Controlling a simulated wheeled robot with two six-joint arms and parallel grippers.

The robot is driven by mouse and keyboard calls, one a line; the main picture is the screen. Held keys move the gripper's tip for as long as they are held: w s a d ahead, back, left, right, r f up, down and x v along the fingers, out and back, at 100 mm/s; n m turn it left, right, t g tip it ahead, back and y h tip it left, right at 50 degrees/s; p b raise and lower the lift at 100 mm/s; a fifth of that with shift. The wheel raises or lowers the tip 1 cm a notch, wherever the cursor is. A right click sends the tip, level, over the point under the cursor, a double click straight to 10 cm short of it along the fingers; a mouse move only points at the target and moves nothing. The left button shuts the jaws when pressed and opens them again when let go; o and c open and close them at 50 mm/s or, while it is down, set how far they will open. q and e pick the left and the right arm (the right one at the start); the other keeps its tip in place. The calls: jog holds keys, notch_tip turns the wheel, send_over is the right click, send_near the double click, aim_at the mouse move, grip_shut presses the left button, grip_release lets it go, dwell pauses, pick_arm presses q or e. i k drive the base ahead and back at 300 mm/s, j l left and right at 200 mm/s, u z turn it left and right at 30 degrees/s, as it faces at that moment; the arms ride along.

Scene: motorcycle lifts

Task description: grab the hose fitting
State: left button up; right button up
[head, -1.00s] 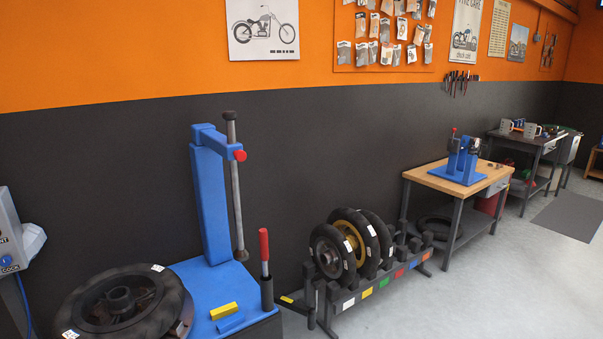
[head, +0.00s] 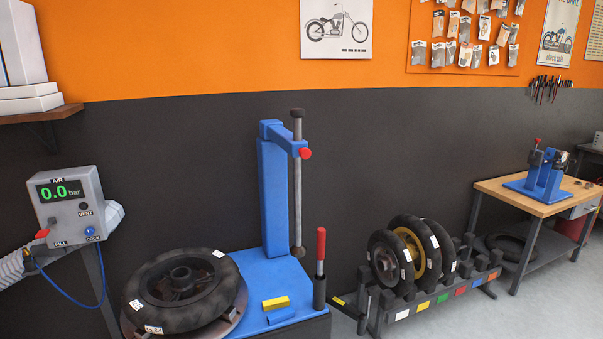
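A grey air box (head: 70,208) with a green "0.0 bar" display stands at the left of the head view. A thin blue hose (head: 62,291) hangs in a loop below it. One end of the hose runs up under the box at the right, near the "COCK" knob. The other end reaches a small dark piece (head: 31,262) at the box's lower left, which may be the hose fitting; it is too small to tell. A red part (head: 42,233) sits just above, near the "FILL" label. Neither of my grippers is in view.
A blue tyre machine (head: 276,205) with a tyre (head: 205,312) on it stands right of the box. A grey ribbed tube (head: 14,266) and a white lump (head: 114,216) flank the box. Further right are a wheel rack (head: 440,308) and a wooden-topped bench (head: 505,195).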

aim_at(26, 255)
jog(key=i, duration=0.25)
jog(key=i+u, duration=0.1)
jog(key=u, duration=0.3)
jog(key=i+u, duration=0.1)
jog(key=u, duration=0.25)
jog(key=i+u, duration=0.1)
jog(key=u, duration=0.85)
jog(key=z, duration=0.2)
jog(key=i+j+z, duration=0.15)
jog(key=z, duration=0.2)
jog(key=i+j+z, duration=0.15)
jog(key=j+z, duration=0.15)
jog(key=i+j+z, duration=0.1)
jog(key=j+z, duration=0.25)
